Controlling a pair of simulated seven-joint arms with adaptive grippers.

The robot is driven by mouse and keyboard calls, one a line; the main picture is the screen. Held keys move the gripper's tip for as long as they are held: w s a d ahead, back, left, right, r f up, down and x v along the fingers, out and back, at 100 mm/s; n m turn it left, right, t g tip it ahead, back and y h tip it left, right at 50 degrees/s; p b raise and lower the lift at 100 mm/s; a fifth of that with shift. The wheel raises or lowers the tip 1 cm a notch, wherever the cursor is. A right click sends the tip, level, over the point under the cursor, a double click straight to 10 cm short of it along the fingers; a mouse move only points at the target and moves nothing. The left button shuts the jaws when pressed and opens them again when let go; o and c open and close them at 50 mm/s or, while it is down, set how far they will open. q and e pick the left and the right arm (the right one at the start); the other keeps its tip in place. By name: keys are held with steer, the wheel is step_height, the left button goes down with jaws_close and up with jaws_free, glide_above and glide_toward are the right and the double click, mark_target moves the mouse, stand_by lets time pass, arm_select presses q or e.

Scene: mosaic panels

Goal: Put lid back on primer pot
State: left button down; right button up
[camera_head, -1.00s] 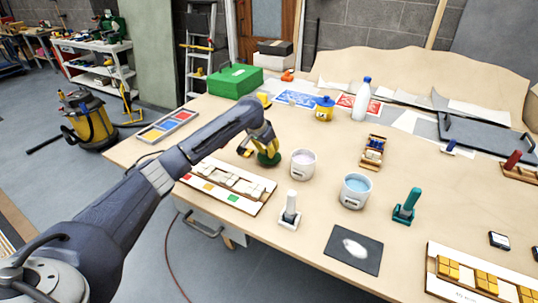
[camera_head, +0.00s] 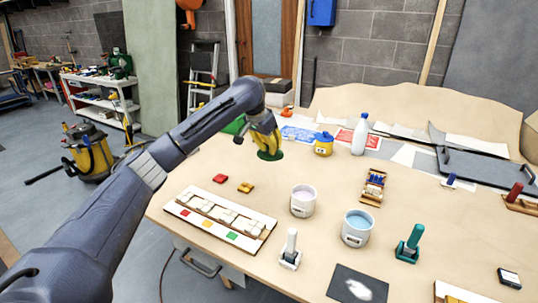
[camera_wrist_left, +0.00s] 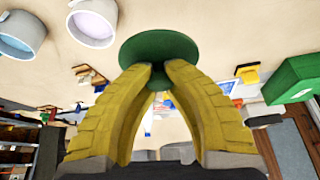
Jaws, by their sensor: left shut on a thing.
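My left gripper (camera_head: 268,147) is shut on a round green lid (camera_head: 270,155) and holds it above the table. In the left wrist view the yellow fingertips (camera_wrist_left: 158,70) meet at the green lid (camera_wrist_left: 160,46), whose disc spreads beyond them. A white pot with pale lilac contents (camera_head: 303,201) stands open in front of the lid and to its right. It also shows in the left wrist view (camera_wrist_left: 93,22), apart from the lid. A second white pot with light blue contents (camera_head: 357,228) stands open farther right. I cannot read the pots' labels. My right gripper is not in view.
A mosaic tray (camera_head: 180,209) lies left of the pots, with loose red (camera_head: 220,178) and yellow (camera_head: 245,187) pieces behind it. A white-handled tool (camera_head: 290,250) stands in front. A yellow pot with a blue lid (camera_head: 323,143) and a bottle (camera_head: 360,135) stand behind.

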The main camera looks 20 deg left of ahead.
arm_select(q)
steer(key=s+d+f+m+h, duration=0.1)
steer(key=d+f+m, duration=0.15)
steer(key=d, duration=0.45)
steer(key=d+f+m+h, duration=0.2)
steer(key=d+m, duration=0.1)
steer(key=d, duration=0.3)
steer(key=shift+g, duration=0.4)
steer(key=shift+s+d+f, duration=0.1)
steer(key=shift+f, duration=1.35)
steer(key=shift+s+d+f, duration=0.1)
steer(key=shift+f, duration=1.35)
steer(key=shift+f, duration=0.2)
steer(key=c, duration=0.8)
jaws_free()
steer(key=shift+r, duration=0.15)
step_height(320, 180, up, 7)
stand_by(0.4)
steer(key=shift+o, duration=0.3)
